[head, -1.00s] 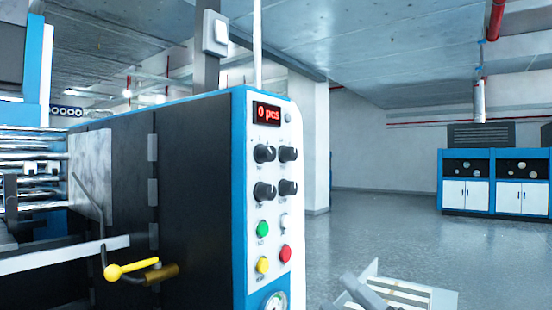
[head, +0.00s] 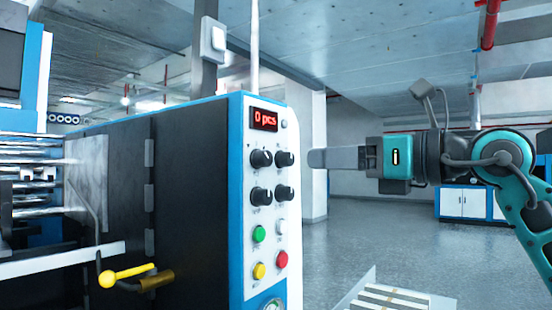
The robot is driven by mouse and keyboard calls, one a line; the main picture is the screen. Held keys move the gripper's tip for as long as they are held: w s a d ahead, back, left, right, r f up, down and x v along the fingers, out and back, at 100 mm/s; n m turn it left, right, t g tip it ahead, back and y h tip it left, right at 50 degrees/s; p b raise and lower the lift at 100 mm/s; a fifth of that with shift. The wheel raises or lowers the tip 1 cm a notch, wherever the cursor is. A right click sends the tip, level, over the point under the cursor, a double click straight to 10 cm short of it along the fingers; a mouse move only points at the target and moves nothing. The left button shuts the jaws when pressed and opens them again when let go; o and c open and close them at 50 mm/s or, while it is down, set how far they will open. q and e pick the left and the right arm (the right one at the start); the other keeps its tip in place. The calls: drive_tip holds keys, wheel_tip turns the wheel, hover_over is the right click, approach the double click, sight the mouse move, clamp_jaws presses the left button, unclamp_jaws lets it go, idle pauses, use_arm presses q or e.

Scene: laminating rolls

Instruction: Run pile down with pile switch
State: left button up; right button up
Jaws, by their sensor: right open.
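The control panel (head: 268,215) is on the blue-edged end of a dark machine. It carries a red display (head: 264,119) reading "0 pcs", dark knobs (head: 261,158), and green (head: 259,233), white (head: 282,227), yellow (head: 259,271) and red (head: 281,259) buttons. The labels are too small to read, so I cannot tell which control is the pile switch. My right gripper (head: 318,158) points left, level with the upper knobs. It is open, seen edge-on, and appears apart from the panel. My left gripper is not in view.
A slatted pallet (head: 388,297) lies on the floor right of the machine. Blue and white cabinets (head: 466,203) stand at the back right. The floor between is clear.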

sight(268, 159)
drive_tip(key=p+x, duration=0.1)
drive_tip(key=x, duration=0.8)
drive_tip(key=shift+w+a+r+p, duration=0.1)
drive_tip(key=shift+w+a+p, duration=0.05)
drive_tip(key=shift+a+p, duration=0.15)
drive_tip(key=shift+w+a, duration=0.35)
drive_tip(key=shift+a, duration=0.1)
drive_tip(key=shift+c, duration=0.5)
clamp_jaws()
drive_tip(key=shift+m, duration=0.4)
drive_tip(key=m, duration=0.3)
drive_tip(key=shift+m, duration=0.4)
drive_tip(key=shift+m+p, duration=0.4)
drive_tip(key=shift+m, duration=1.6)
